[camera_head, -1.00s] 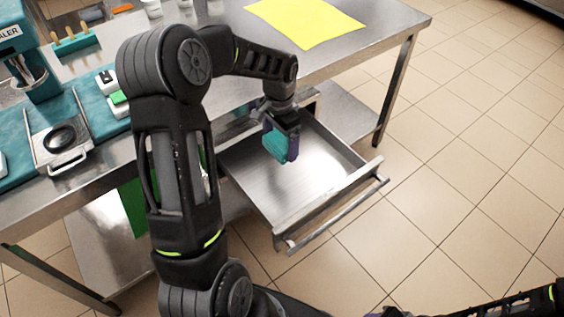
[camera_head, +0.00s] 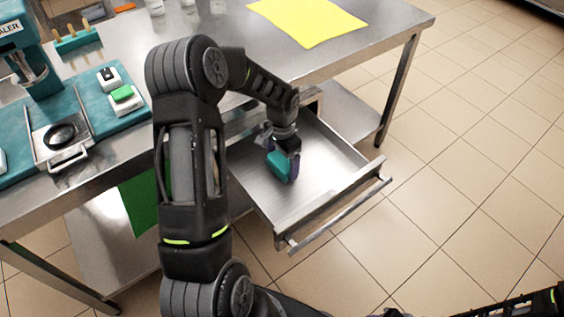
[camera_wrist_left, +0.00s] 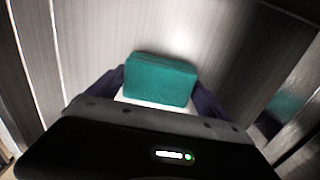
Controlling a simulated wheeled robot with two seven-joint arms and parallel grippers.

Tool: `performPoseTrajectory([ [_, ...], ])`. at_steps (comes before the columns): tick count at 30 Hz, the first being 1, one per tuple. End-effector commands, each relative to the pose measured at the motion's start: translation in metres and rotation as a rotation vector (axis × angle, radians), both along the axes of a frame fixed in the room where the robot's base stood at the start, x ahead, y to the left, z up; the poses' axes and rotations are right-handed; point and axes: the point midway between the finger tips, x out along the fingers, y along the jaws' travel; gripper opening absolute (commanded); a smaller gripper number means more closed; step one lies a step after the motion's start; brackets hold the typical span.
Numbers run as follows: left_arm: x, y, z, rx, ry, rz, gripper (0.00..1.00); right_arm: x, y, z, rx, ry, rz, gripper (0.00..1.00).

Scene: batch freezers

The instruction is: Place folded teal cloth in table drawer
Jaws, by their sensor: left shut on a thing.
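The folded teal cloth (camera_head: 279,166) is held between the fingers of my left gripper (camera_head: 284,160), which points down into the open table drawer (camera_head: 318,184). In the left wrist view the cloth (camera_wrist_left: 160,79) sits between the dark fingertips, with the brushed metal drawer floor (camera_wrist_left: 215,35) beyond it. The gripper is shut on the cloth. I cannot tell whether the cloth touches the drawer floor. Part of my right arm shows at the bottom right of the head view, but its gripper fingers cannot be made out.
The steel table (camera_head: 385,33) carries a yellow sheet (camera_head: 308,20), a teal machine (camera_head: 30,55) and a small block with a green top (camera_head: 122,94). The drawer's front handle (camera_head: 340,215) sticks out over the tiled floor. The rest of the drawer looks empty.

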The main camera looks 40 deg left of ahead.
Motion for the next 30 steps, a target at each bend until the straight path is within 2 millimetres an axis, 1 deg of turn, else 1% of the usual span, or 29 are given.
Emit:
performPoseTrajectory([
  [1, 0.000, 0.000, -0.006, 0.000, 0.001, 0.000, 0.44, 0.000, 0.000, -0.001, 0.000, 0.000, 0.000, 0.36],
  [3, 0.000, 0.001, -0.008, 0.001, 0.000, 0.000, 0.44, 0.000, 0.000, -0.001, 0.000, 0.000, 0.000, 0.36],
  [10, 0.000, 0.000, -0.008, 0.001, 0.000, 0.000, 0.44, 0.000, 0.000, -0.001, 0.000, 0.000, 0.000, 0.36],
  [14, 0.000, 0.000, -0.012, 0.001, 0.000, 0.000, 0.44, 0.000, 0.000, -0.005, 0.000, 0.000, 0.000, 0.36],
  [15, 0.000, 0.000, -0.011, 0.001, -0.001, 0.000, 0.93, 0.000, 0.000, -0.003, 0.000, 0.000, 0.000, 0.36],
  [18, 0.000, 0.000, -0.011, 0.001, 0.000, 0.000, 1.00, 0.000, 0.000, -0.003, 0.000, 0.000, 0.000, 0.36],
  [25, 0.000, 0.000, -0.010, 0.001, 0.000, 0.001, 1.00, 0.000, 0.000, -0.002, 0.000, 0.000, 0.000, 0.36],
  [28, 0.000, 0.001, -0.005, 0.001, 0.000, 0.001, 1.00, 0.000, 0.000, 0.001, 0.000, 0.000, 0.000, 0.36],
  [30, 0.001, 0.001, 0.000, 0.001, -0.002, 0.001, 1.00, 0.000, 0.000, 0.000, 0.000, 0.000, 0.000, 0.36],
])
